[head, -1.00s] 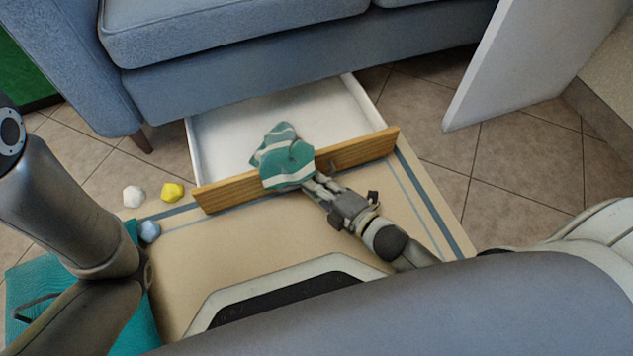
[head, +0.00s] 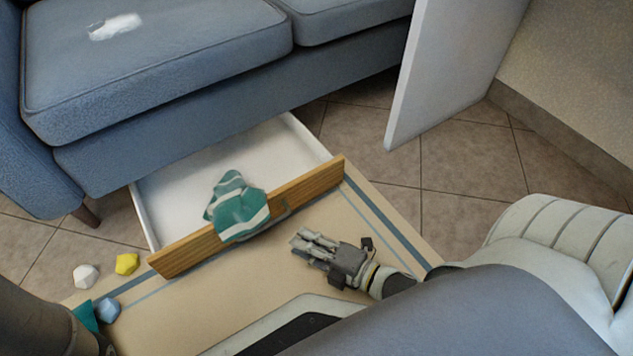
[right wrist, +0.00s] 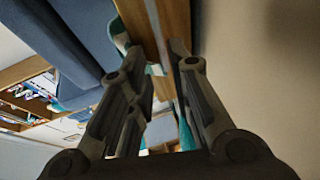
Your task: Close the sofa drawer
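The sofa drawer (head: 180,190) stands pulled out from under the blue-grey sofa (head: 175,130). It has white inner walls and a wooden front (head: 300,190). A teal and white striped cloth (head: 240,207) hangs over the top of the front, partly inside and partly outside. My right gripper (head: 303,241) is in front of the drawer, right of the cloth, apart from the wooden front and empty. In the right wrist view its fingers (right wrist: 157,52) are spread, with the wooden front (right wrist: 148,25) beyond them. My left gripper is out of view; only its arm shows at the lower left.
A beige rug (head: 225,290) with blue stripes lies under the drawer. White (head: 86,276), yellow (head: 127,264) and light blue (head: 108,309) lumps lie at the left. A white panel (head: 440,75) stands right of the sofa. A white item (head: 116,27) lies on the seat.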

